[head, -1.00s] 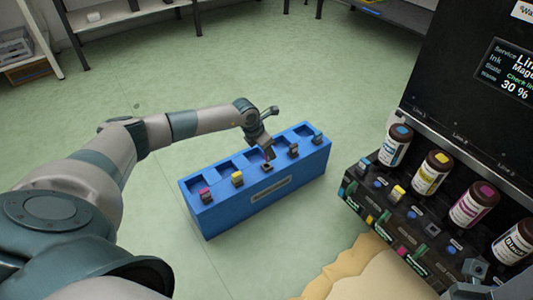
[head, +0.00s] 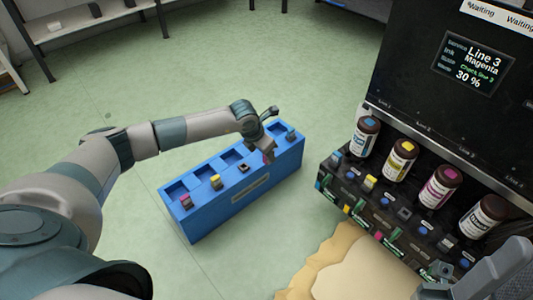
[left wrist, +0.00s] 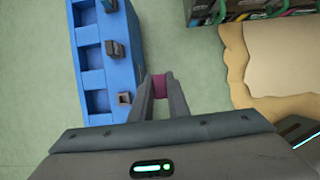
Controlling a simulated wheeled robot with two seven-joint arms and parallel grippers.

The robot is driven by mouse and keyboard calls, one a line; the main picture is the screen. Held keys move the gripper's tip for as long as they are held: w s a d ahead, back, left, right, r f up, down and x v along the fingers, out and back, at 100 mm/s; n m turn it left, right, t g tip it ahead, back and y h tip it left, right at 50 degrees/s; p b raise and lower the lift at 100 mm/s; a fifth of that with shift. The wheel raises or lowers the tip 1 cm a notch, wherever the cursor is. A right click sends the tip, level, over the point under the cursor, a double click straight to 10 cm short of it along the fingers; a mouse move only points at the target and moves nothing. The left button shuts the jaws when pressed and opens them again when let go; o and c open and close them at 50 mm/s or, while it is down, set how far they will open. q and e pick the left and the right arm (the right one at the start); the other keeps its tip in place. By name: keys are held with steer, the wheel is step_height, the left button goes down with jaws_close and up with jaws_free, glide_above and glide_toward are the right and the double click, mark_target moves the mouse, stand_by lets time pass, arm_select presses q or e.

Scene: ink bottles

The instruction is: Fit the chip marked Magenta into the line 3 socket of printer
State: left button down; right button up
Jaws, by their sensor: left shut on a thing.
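My left gripper (head: 266,155) is shut on a magenta chip (left wrist: 159,84), in front of the blue rack's (head: 197,228) right half. In the left wrist view, the gripper (left wrist: 160,88) is beside the rack, with floor behind the chip. A dark socket (head: 404,213) lies below the magenta-labelled bottle (head: 440,187). The grey part of my right arm (head: 505,262) shows at lower right; its jaw state is unclear.
Other bottles line the printer ledge, including a yellow one (head: 400,160). A tan-edged mat (head: 350,270) lies before the printer. Floor between rack and printer is clear.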

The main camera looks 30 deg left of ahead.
stand_by(0.3)
arm_select(q)
steer(key=s+d+r+m+g+h, duration=0.4)
steer(key=d+r+m, duration=0.6)
steer(key=m, duration=0.6)
steer(key=s+r+m+g+y, duration=0.4)
steer(key=s+r+m, duration=0.4)
steer(key=r+m, duration=0.6)
steer(key=shift+s+m+g+y, duration=0.2)
steer(key=shift+m+g+y, duration=0.2)
steer(key=shift+m+y, duration=0.45)
